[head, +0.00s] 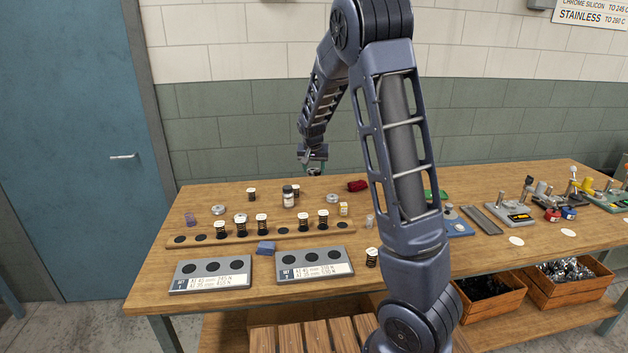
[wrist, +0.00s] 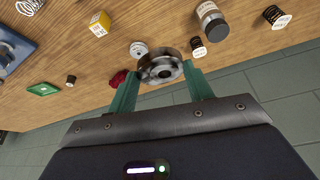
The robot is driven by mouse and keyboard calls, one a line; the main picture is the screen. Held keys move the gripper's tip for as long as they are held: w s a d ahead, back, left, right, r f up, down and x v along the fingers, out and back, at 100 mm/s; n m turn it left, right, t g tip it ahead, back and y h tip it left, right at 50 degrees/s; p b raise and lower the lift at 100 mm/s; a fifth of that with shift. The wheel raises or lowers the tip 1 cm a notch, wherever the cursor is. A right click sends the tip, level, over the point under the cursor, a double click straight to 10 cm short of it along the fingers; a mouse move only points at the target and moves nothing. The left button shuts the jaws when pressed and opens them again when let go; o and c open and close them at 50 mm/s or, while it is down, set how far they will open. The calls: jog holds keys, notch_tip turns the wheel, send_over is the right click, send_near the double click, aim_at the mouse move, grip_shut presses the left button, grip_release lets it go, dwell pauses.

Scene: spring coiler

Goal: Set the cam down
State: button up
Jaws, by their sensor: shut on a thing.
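The cam is a round, dark metallic piece with a hub, seen in the wrist view (wrist: 160,69) between the green fingertips of my gripper (wrist: 158,84). My gripper is shut on it. In the head view my gripper (head: 315,170) hangs near the far edge of the wooden table (head: 200,265), and the cam there is too small to make out. The cam appears held above the tabletop; the exact gap cannot be told.
A jar (head: 288,197), a capped spring (head: 251,194), a silvery round piece (head: 332,198) and a red cloth (head: 357,185) stand near my gripper. A wooden rail (head: 190,240) with several springs lies nearer. Bare wood shows between them.

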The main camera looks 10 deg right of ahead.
jog(key=shift+r, duration=0.45)
jog(key=shift+w+d+r, duration=0.15)
jog(key=shift+w+d, duration=0.05)
jog(key=shift+w, duration=0.05)
jog(key=w+d+m, duration=0.1)
jog(key=w+d, duration=0.5)
jog(key=d, duration=0.6)
jog(key=w+d, duration=0.6)
jog(key=d, duration=0.6)
jog(key=w+d+m, duration=0.1)
jog(key=w+d, duration=0.5)
jog(key=d, duration=0.6)
jog(key=shift+h, duration=0.4)
jog(key=f, duration=1.9)
jog(key=shift+s+a+f, duration=0.15)
jog(key=shift+s+f, duration=0.05)
jog(key=shift+f, duration=0.15)
jog(key=shift+f, duration=0.15)
jog(key=o, duration=1.1)
